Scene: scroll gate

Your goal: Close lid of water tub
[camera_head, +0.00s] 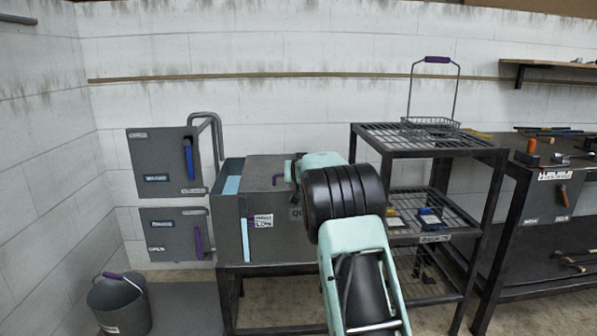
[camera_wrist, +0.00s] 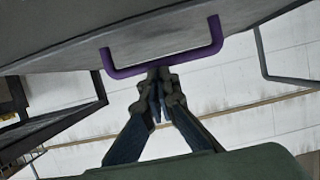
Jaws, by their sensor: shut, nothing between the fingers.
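The water tub (camera_head: 229,225) is a grey box on a dark stand, left of centre in the head view. A strip of light blue water (camera_head: 232,184) shows through its open left part. The grey lid (camera_head: 258,170) covers the top to the right of that strip and carries a purple handle (camera_head: 277,179). In the wrist view the lid (camera_wrist: 150,30) fills the top, with the purple handle (camera_wrist: 165,70) across it. My gripper (camera_wrist: 157,78) is shut and empty, its tips at the middle of the handle. I cannot tell whether they touch. My arm hides the tub's right side.
Two grey wall boxes (camera_head: 160,165) and a bent pipe (camera_head: 215,130) are left of the tub. A bucket (camera_head: 120,305) stands on the floor at lower left. A wire-shelf rack (camera_head: 425,138) with a basket (camera_head: 432,122) stands close on the right. A workbench (camera_head: 545,190) is farther right.

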